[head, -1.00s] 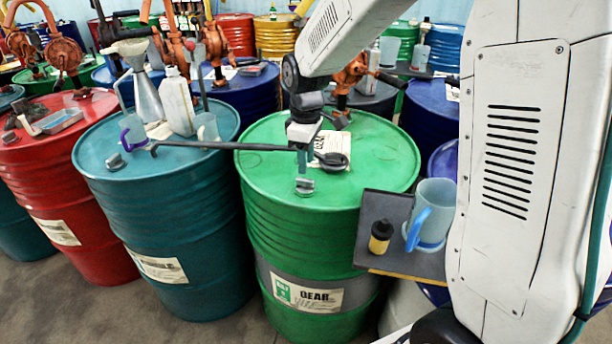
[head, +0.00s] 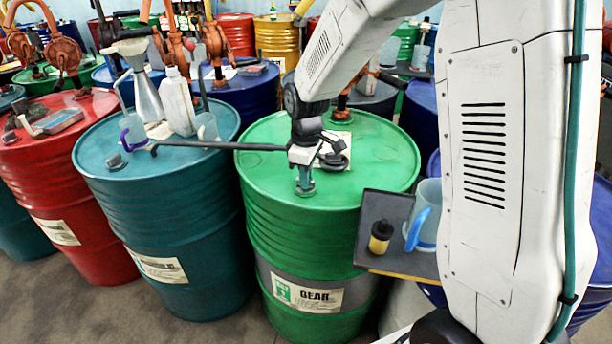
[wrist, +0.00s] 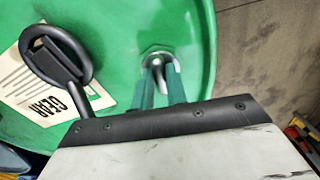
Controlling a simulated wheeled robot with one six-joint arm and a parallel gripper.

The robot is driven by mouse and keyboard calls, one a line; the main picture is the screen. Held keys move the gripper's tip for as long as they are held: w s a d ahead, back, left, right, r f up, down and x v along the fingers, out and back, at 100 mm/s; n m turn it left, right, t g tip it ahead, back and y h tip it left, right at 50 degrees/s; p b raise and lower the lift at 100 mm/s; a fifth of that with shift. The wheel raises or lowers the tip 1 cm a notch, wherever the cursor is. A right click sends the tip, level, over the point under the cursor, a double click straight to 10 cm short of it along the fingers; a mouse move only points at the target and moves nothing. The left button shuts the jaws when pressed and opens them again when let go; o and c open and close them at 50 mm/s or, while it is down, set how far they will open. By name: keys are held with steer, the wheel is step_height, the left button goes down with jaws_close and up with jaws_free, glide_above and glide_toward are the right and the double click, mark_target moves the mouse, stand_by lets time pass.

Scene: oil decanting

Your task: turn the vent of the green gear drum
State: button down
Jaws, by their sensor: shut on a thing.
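The green gear drum (head: 262,230) stands upright in the middle of the head view. Its green lid (wrist: 110,30) fills much of the wrist view. The vent (wrist: 158,60) is a small grey metal fitting on the lid, near the front rim. My gripper (head: 305,188) points down at the vent and is shut on it. In the wrist view the two teal fingers stand on either side of the vent. The fingers hide most of the vent in the head view.
A dark round fitting (wrist: 58,60) and a paper label lie on the lid beside my gripper. A long dark bar (head: 215,146) runs left over the teal drum (head: 165,230). A tray (head: 385,262) with a small yellow-black bottle (head: 381,236) and a blue-handled jug (head: 425,222) is at right.

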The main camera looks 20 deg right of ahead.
steer(key=shift+m, duration=0.3)
steer(key=m, duration=0.9)
steer(key=shift+a, duration=0.1)
steer(key=m, duration=0.4)
steer(key=shift+a+m, duration=0.1)
steer(key=shift+m, duration=2)
steer(key=c, duration=1.4)
jaws_free()
